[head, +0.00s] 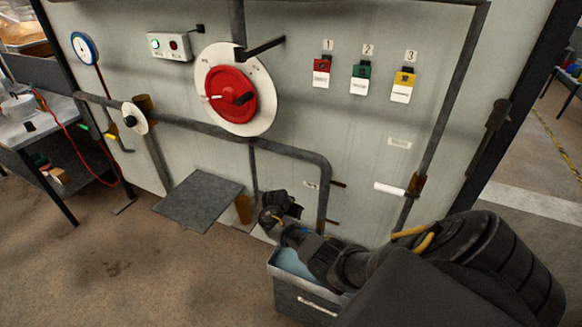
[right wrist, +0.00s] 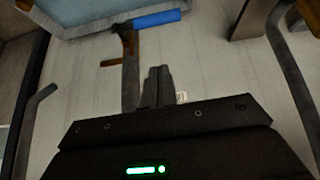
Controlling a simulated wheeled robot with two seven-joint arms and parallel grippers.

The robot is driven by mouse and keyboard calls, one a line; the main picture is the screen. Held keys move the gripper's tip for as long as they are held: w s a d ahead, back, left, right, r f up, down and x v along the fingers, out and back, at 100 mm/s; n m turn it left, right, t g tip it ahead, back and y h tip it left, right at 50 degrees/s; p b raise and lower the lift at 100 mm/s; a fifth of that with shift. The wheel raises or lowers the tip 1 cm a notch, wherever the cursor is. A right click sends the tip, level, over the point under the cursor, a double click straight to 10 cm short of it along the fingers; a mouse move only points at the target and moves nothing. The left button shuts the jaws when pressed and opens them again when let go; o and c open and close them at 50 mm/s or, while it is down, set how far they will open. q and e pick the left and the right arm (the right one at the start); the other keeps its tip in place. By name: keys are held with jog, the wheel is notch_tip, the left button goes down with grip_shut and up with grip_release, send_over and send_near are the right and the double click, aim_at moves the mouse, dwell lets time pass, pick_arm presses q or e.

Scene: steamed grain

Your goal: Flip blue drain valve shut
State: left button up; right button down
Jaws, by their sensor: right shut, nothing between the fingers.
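The blue drain valve handle (right wrist: 157,19) shows at the top of the right wrist view, lying roughly level across the picture. It joins a rusty valve body (right wrist: 129,40) on a grey pipe. My right gripper (right wrist: 157,68) is shut and empty, with its two fingers together. Its tips are below the blue handle in that picture, with a visible gap to it. In the head view my right arm reaches in from the lower right, and its dark hand is low in front of the panel. My left gripper is not in view.
A grey bin (head: 300,296) with a light blue inside stands under my right arm. A grey shelf plate (head: 200,201) juts out to its left. A large red wheel (head: 231,94) and bent grey pipes (head: 295,150) are on the panel.

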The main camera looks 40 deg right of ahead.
jog(key=shift+v, duration=0.95)
